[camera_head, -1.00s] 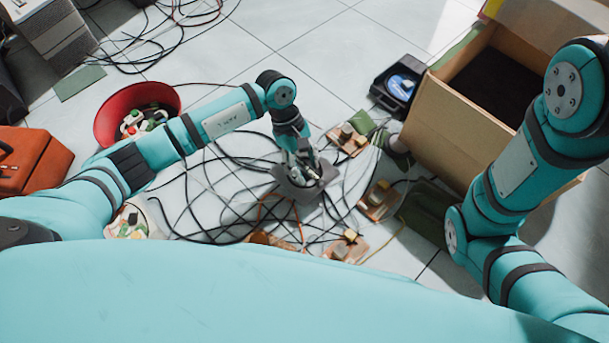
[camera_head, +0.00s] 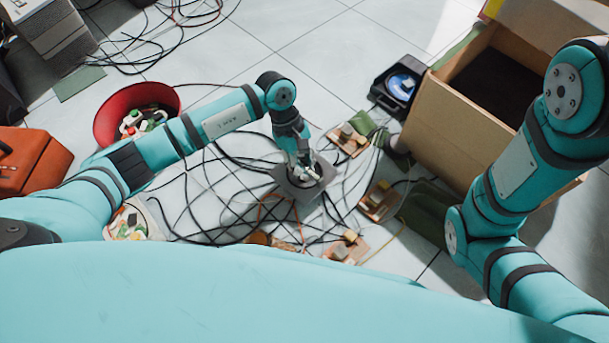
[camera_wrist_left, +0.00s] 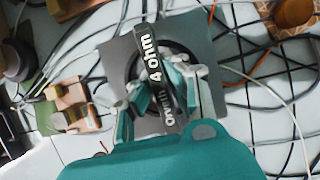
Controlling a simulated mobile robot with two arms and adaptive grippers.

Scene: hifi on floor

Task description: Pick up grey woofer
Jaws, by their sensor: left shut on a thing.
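The grey woofer (camera_head: 287,190) is a square grey plate with a dark round middle, low among the cables on the tiled floor in the head view. In the left wrist view the woofer (camera_wrist_left: 196,40) fills the centre, with a dark bar lettered "4 ohm" across it. My left gripper (camera_head: 305,176) points down over the woofer. In the left wrist view its fingers (camera_wrist_left: 160,92) are shut on the woofer's middle part, one on each side of the dark bar. Whether the woofer touches the floor cannot be told. My right arm shows at the right; its gripper is out of view.
Black and orange cables (camera_head: 235,215) tangle around the woofer. Small wooden boards with parts (camera_head: 378,201) lie to its right. An open cardboard box (camera_head: 450,125) stands at the right, a red bowl (camera_head: 108,115) and an orange case (camera_head: 40,165) at the left.

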